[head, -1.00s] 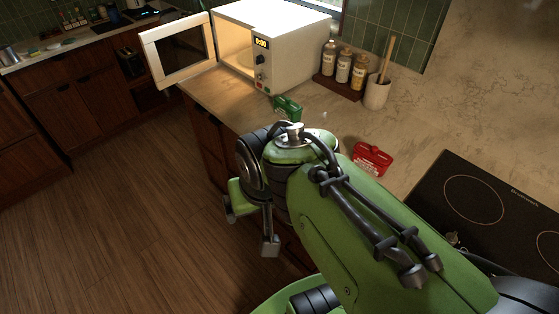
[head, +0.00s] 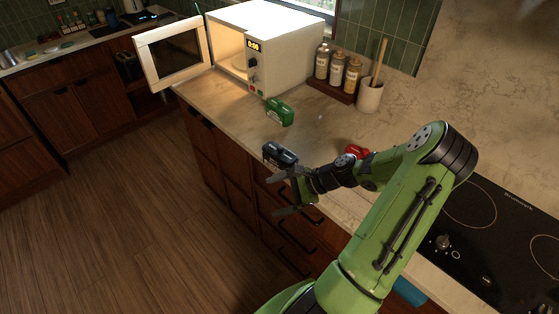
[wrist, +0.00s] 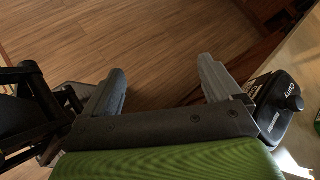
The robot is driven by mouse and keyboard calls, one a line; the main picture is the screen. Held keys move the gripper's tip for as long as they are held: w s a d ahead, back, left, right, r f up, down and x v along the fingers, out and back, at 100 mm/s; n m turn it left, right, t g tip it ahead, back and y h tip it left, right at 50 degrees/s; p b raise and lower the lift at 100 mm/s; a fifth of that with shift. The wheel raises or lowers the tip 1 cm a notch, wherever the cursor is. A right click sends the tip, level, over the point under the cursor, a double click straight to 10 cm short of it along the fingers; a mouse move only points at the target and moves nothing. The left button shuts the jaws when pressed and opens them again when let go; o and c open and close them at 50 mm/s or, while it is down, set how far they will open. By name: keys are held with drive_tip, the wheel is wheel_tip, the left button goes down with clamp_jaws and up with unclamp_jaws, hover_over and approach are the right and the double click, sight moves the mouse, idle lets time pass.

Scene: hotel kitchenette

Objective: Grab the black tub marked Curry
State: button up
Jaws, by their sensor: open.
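The black tub (head: 279,153) stands near the front edge of the counter, just beyond my gripper in the head view. In the wrist view the same tub, marked Curry (wrist: 272,112), is at the right, outside the right finger. My gripper (head: 278,196) is open and empty, hanging over the counter's front edge. In the wrist view the space between its fingertips (wrist: 161,68) shows only wooden floor.
A green tub (head: 279,112) stands farther back, and a red tub (head: 355,151) is partly hidden behind my arm. A microwave (head: 285,50) with its door open stands at the back. Spice jars (head: 338,70) and a utensil pot (head: 370,96) are right of it. The cooktop (head: 480,235) is at right.

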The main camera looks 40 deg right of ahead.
drive_tip(key=s+d+f+m+t+h, duration=0.1)
drive_tip(key=s+d+m+t+h, duration=0.1)
drive_tip(key=d+m+t, duration=0.55)
drive_tip(key=m+t+h, duration=0.3)
drive_tip(key=m+h, duration=0.1)
drive_tip(key=m, duration=0.1)
approach(284, 154)
drive_tip(key=shift+g, duration=0.25)
drive_tip(key=w, duration=0.6)
drive_tip(key=w+a, duration=0.1)
drive_tip(key=w, duration=0.3)
drive_tip(key=shift+a+r, duration=0.1)
drive_tip(key=shift+r, duration=0.1)
drive_tip(key=shift+s, duration=0.15)
drive_tip(key=shift+c, duration=0.3)
drive_tip(key=shift+r, duration=0.1)
clamp_jaws()
